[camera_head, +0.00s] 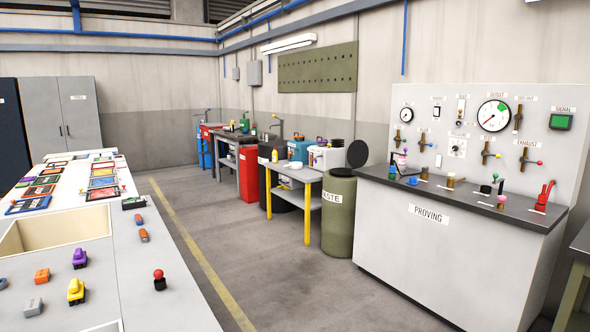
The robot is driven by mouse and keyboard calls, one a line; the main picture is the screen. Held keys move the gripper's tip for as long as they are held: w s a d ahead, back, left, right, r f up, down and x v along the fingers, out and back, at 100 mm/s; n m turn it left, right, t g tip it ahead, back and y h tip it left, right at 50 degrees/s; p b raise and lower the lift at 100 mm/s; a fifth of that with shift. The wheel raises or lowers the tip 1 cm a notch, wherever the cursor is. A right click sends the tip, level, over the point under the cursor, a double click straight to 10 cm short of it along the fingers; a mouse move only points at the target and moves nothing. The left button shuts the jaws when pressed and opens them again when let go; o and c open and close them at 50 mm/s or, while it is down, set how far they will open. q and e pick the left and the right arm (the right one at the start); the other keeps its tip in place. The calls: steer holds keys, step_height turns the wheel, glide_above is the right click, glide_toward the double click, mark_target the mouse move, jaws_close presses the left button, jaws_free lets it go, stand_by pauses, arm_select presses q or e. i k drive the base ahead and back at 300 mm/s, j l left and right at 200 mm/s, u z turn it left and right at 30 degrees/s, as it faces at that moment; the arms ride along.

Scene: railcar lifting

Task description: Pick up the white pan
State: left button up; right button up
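I cannot make out a white pan for certain. A small pale object (286,183) sits on the lower shelf of the yellow-legged side table; it is too small to identify. A white container (326,157) stands on or just behind that table's top, and it looks more like a tub than a pan. Neither of my grippers shows in the view.
A long white counter (160,265) with small coloured parts and a recessed bin fills the left. A grey PROVING bench (430,255) with gauges and valves stands at the right. A green WASTE drum (339,225) stands beside the side table (307,177). The floor (235,240) between is clear.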

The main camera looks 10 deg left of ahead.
mark_target(293, 166)
steer(key=l+z, duration=0.1)
steer(key=l, duration=0.2)
steer(key=i+l, duration=0.7)
steer(key=l, duration=0.15)
steer(key=i+l+z, duration=0.1)
steer(key=i+l, duration=0.55)
steer(key=l, duration=0.2)
steer(key=i+j+u, duration=0.15)
steer(key=i+u, duration=0.3)
steer(key=i, duration=0.2)
steer(key=i+l+u, duration=0.1)
steer(key=i+u, duration=0.35)
steer(key=i, duration=0.2)
steer(key=i+l+u, duration=0.4)
steer(key=i, duration=0.25)
steer(key=i+j+u, duration=0.2)
steer(key=i, duration=1.8)
steer(key=i+z, duration=0.2)
steer(key=i, duration=0.45)
steer(key=i+z, duration=0.25)
steer(key=i, duration=0.45)
steer(key=i+j+z, duration=0.2)
steer(key=i, duration=0.45)
